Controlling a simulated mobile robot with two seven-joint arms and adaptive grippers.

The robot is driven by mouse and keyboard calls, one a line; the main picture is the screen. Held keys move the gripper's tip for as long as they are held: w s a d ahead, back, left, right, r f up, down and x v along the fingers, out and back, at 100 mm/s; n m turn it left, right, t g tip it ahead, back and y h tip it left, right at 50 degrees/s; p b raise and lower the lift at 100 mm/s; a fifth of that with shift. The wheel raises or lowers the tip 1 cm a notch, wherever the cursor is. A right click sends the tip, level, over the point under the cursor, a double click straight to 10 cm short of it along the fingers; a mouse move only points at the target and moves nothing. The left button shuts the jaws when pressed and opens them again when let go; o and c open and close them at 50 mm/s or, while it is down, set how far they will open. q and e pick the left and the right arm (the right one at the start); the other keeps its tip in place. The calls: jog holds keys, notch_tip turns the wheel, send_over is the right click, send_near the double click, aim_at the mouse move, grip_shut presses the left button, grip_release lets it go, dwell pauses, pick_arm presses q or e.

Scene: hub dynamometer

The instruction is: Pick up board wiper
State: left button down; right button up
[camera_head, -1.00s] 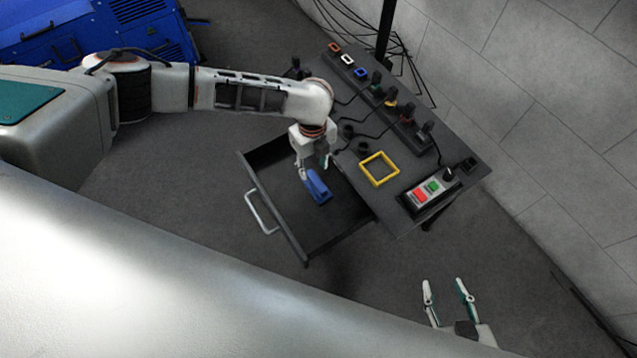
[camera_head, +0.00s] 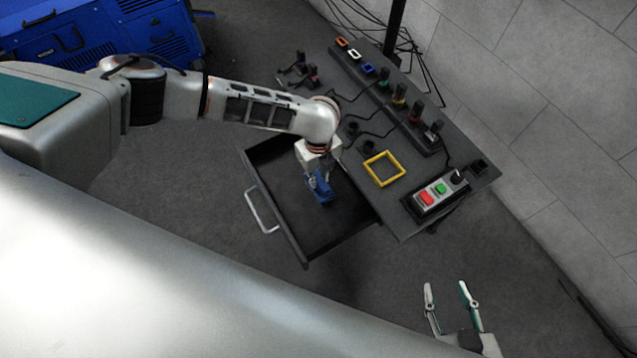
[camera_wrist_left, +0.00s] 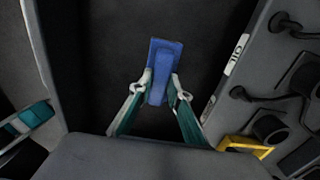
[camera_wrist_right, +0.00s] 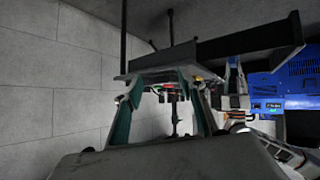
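The board wiper (camera_head: 321,190) is a blue block inside the open drawer (camera_head: 335,240). My left gripper (camera_head: 318,178) reaches down into the drawer at it. In the left wrist view the wiper (camera_wrist_left: 164,62) stands between the two fingertips (camera_wrist_left: 160,88), which close in against its sides near its lower end. Its far end sticks out beyond the fingers. Whether the wiper still touches the drawer floor cannot be told. My right gripper (camera_head: 447,292) is open and empty at the bottom right, away from the table; its fingers are wide apart in the right wrist view (camera_wrist_right: 160,92).
The dark table (camera_head: 400,215) beside the drawer carries a yellow square frame (camera_head: 384,169), a button box (camera_head: 437,192) and a row of plugs with cables (camera_head: 399,97). The drawer's handle (camera_head: 262,211) faces left. A blue cabinet (camera_head: 100,35) stands at the back left.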

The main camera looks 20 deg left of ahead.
jog(key=shift+s+f, duration=0.15)
pick_arm(q)
jog(key=shift+r, duration=0.3)
jog(key=r+p, duration=0.1)
jog(key=r, duration=0.1)
jog(key=r+p, duration=0.1)
jog(key=r, duration=0.4)
jog(key=shift+w+r+p, duration=0.25)
jog(key=shift+r+p, duration=0.05)
jog(key=shift+p, duration=0.1)
notch_tip(320, 180, up, 11)
jog(key=p, duration=0.4)
send_over(319, 178)
jog(key=shift+s+r, duration=0.25)
jog(key=shift+r, duration=0.1)
pick_arm(e)
jog(key=shift+s+d+r+h, duration=0.3)
jog(key=shift+s+d+r, duration=0.2)
jog(key=shift+d, duration=0.3)
